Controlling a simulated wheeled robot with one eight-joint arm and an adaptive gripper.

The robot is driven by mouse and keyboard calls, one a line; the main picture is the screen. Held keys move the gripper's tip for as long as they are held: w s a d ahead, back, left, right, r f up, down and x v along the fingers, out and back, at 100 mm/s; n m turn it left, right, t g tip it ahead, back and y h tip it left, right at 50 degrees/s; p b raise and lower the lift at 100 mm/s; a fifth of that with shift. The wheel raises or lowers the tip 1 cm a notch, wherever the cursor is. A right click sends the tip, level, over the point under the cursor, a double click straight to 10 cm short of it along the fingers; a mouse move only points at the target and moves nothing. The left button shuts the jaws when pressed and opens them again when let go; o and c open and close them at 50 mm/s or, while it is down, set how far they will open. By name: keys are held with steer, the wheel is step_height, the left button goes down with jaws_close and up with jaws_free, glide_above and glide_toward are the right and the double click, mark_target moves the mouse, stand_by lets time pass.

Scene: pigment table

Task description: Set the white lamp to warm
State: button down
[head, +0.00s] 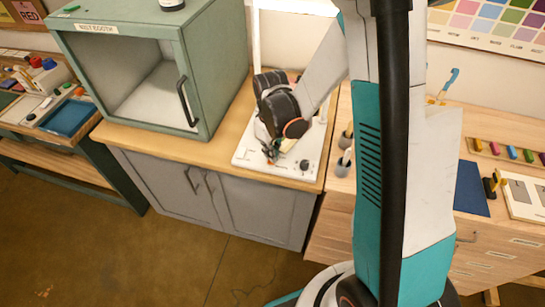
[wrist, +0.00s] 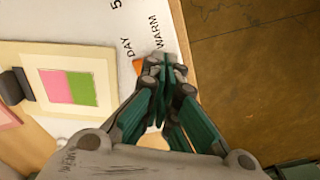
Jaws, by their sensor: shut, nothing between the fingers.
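The white lamp's base (head: 247,157) lies on the wooden top of the grey cabinet, beside the green booth. Its bright upright part (head: 290,32) stands behind my arm. In the wrist view, the white base (wrist: 140,14) carries the printed words DAY and WARM. An orange piece (wrist: 138,67) shows beside my fingertips near these words; most of it is hidden. My gripper (head: 270,155) is over the lamp base, shut and empty. In the wrist view, its closed fingertips (wrist: 167,66) are just below the word WARM; I cannot tell whether they touch the orange piece.
A dark knob (head: 304,165) sits on the base, right of my gripper. A card with pink and green patches (wrist: 68,88) lies at left in the wrist view. The green booth (head: 205,70) stands close on the left. Floor (wrist: 250,70) lies beyond the edge.

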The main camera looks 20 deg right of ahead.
steer(key=shift+f+b, duration=1)
steer(key=shift+f, duration=0.1)
stand_by(0.9)
steer(key=shift+r, duration=0.1)
steer(key=shift+r+p, duration=2.2)
steer(key=shift+r, duration=1.25)
steer(key=shift+r, duration=0.1)
steer(key=s+r+m+t+b, duration=0.4)
steer(key=s+r+t+b, duration=0.3)
steer(key=s+r, duration=0.5)
steer(key=shift+s+r+m+b, duration=0.35)
steer(key=shift+s+m, duration=0.05)
steer(key=shift+s, duration=1.1)
